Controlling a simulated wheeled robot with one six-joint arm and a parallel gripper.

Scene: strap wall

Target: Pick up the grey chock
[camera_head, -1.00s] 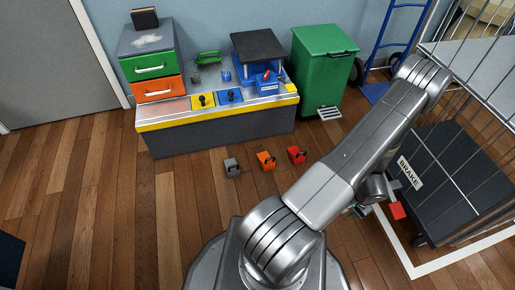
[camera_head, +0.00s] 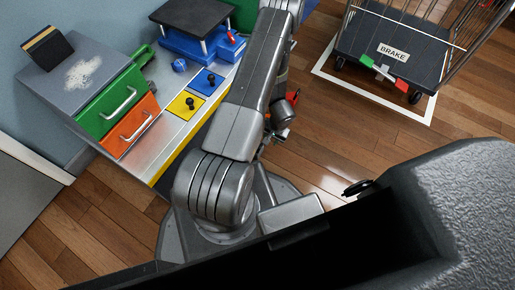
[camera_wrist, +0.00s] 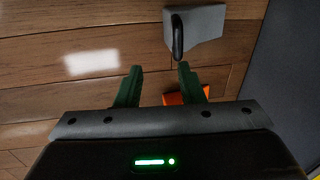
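The grey chock (camera_wrist: 203,24) lies on the wood floor at the top of the wrist view, with a dark loop handle (camera_wrist: 178,36) on its near side. My gripper (camera_wrist: 159,72) has two green fingers, apart with nothing between them. The chock is ahead of the fingertips and slightly right, not touching them. In the head view my arm hides the grey chock, and the fingers cannot be made out.
An orange chock (camera_wrist: 174,98) shows partly behind the right finger. The workbench (camera_head: 150,150) with green and orange drawers stands at left in the head view. A cart (camera_head: 385,45) with a brake sign stands at upper right. Open floor lies between.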

